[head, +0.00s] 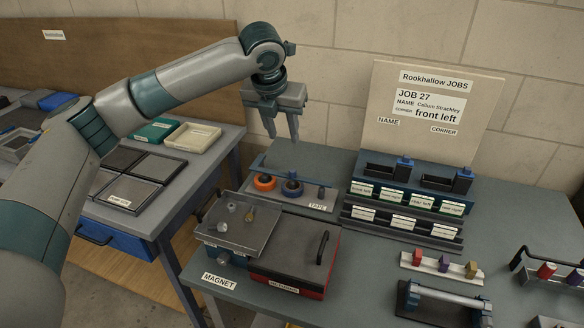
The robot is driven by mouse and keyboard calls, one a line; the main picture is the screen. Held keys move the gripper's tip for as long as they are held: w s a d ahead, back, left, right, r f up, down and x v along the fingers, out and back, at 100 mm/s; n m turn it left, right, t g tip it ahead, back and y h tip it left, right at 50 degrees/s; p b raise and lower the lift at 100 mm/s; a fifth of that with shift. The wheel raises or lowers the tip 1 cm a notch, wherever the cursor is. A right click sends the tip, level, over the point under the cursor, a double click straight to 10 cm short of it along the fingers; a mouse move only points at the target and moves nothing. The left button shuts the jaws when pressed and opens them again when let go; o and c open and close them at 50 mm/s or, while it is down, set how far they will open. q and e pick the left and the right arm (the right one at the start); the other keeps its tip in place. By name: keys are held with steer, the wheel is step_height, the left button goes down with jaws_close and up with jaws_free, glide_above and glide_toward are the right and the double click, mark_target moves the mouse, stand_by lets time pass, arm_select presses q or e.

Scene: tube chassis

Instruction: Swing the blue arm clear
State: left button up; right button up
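My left gripper (282,136) hangs fingers down over the back edge of the workbench, above the tape board (312,203). Its two fingers are apart with nothing seen between them. No part is clearly marked as the blue arm; a thin blue piece (258,161) stands at the back left of the tape board, and I cannot tell if it is the arm. An orange ring (264,183) and a blue ring (292,187) sit on the board. A frame with blue ends and a grey bar (447,296) stands at the front right. My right gripper is out of view.
A metal tray (238,236) with several small parts sits on a blue box beside a red box (297,287) with a black handle. A labelled rack (405,237) stands below a job board (386,81) reading "front left". A side table (185,182) holds trays.

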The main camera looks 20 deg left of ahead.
mark_target(292, 171)
arm_select(q)
steer(key=p+x, duration=0.4)
steer(key=x, duration=1.3)
steer(key=shift+w+f, duration=0.1)
jaws_close()
